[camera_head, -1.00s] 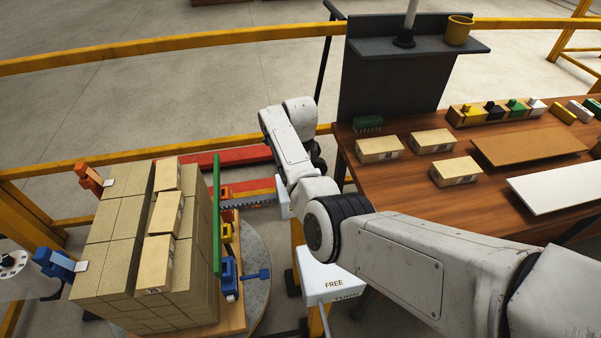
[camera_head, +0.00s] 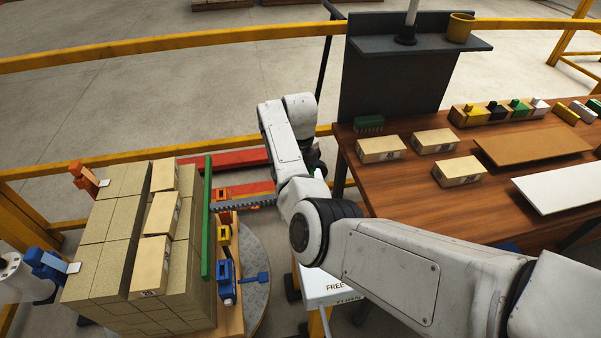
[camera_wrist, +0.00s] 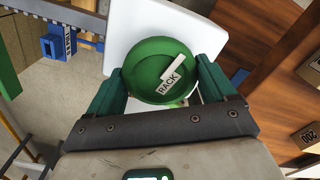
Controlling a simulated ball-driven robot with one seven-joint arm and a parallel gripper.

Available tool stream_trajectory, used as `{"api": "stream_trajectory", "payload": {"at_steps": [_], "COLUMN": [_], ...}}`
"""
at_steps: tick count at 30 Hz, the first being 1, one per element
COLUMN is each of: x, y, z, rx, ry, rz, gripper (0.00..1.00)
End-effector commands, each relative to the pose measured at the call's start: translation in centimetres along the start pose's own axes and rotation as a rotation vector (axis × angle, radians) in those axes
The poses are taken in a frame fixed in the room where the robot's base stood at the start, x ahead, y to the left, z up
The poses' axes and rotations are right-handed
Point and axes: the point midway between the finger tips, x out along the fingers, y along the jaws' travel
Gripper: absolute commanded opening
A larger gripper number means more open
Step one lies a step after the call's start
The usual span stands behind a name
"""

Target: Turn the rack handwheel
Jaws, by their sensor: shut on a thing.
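The round green handwheel (camera_wrist: 145,58) fills the middle of the wrist view, with a white tag reading RACK on its face. My gripper (camera_wrist: 160,70) is shut on it, one green jaw at each side of the rim. In the head view my arm hides the wheel and most of the gripper. A toothed rack (camera_head: 257,201) runs from behind my arm to an upright green plate (camera_head: 207,220), which stands close along the right side of the brick stack (camera_head: 110,245).
A white panel reading FREE and TURN (camera_head: 325,287) stands below my arm. Blue (camera_head: 226,281) and yellow (camera_head: 223,234) parts sit right of the green plate. A wooden bench (camera_head: 400,200) with bricks and boards is on the right. Yellow rails (camera_head: 180,42) cross behind.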

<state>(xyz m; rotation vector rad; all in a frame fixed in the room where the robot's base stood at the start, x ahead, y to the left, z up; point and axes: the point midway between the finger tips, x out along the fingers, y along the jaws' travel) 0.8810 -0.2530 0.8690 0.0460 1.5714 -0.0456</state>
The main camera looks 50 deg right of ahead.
Motion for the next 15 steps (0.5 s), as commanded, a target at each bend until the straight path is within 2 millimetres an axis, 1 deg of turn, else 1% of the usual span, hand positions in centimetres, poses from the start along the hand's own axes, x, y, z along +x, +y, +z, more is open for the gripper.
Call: {"api": "stream_trajectory", "payload": {"at_steps": [6, 15], "x": [-0.19, -0.25], "y": [-0.04, -0.06], "z": [0.18, 0.17], "rx": [0.095, 0.143], "ry": [-0.006, -0.006], "rz": [-0.003, -0.003], "gripper": [0.54, 0.54]}}
